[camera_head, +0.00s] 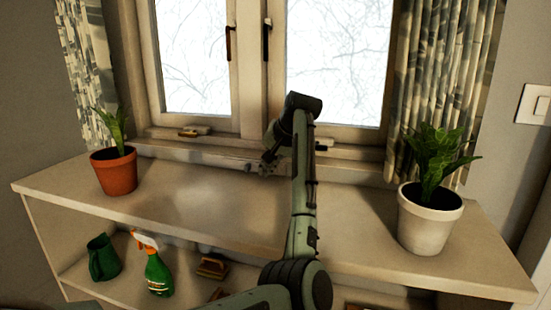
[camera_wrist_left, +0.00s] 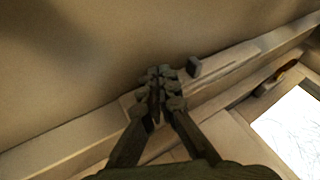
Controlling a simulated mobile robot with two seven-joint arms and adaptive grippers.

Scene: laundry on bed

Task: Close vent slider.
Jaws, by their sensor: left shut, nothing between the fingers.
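The vent strip (camera_wrist_left: 228,74) is a pale bar with a narrow slot, running along the bottom of the window frame. Its slider is a small dark knob (camera_wrist_left: 194,66) at the slot's end nearest my fingers. My left gripper (camera_wrist_left: 160,88) is shut and empty, with its fingertips over the strip just left of the knob in the wrist view. A small gap shows between fingers and knob; I cannot tell the depth. In the head view the left gripper (camera_head: 267,166) is low at the window frame, above the back of the shelf top. My right gripper is not in view.
A terracotta plant pot (camera_head: 115,172) stands left on the shelf top (camera_head: 200,195), and a white plant pot (camera_head: 428,220) stands right. A window latch (camera_head: 195,131) sits above the strip. A green spray bottle (camera_head: 157,272) is on the lower shelf.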

